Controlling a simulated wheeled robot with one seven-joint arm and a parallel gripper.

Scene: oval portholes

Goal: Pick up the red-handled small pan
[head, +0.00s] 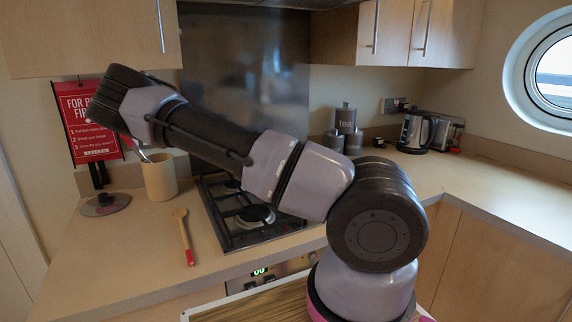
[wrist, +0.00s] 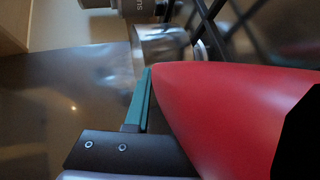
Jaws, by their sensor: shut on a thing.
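A large smooth red handle (wrist: 225,110) fills the right half of the wrist view, very close to the camera. My gripper (wrist: 143,105) is shut on it, with one teal-padded finger against its left edge. The other finger is hidden behind the red shape. A shiny metal cylindrical thing (wrist: 165,45) shows beyond the handle's tip; I cannot tell whether it is the pan's body. In the head view my arm bends across the hob, and neither the gripper nor the pan shows there.
The black gas hob (head: 255,214) lies below my arm. A wooden spoon with a red end (head: 182,228), a round lid (head: 105,204) and a utensil crock (head: 159,178) are on the left counter. Metal canisters (head: 345,118) and a kettle (head: 415,131) stand behind. The right counter is clear.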

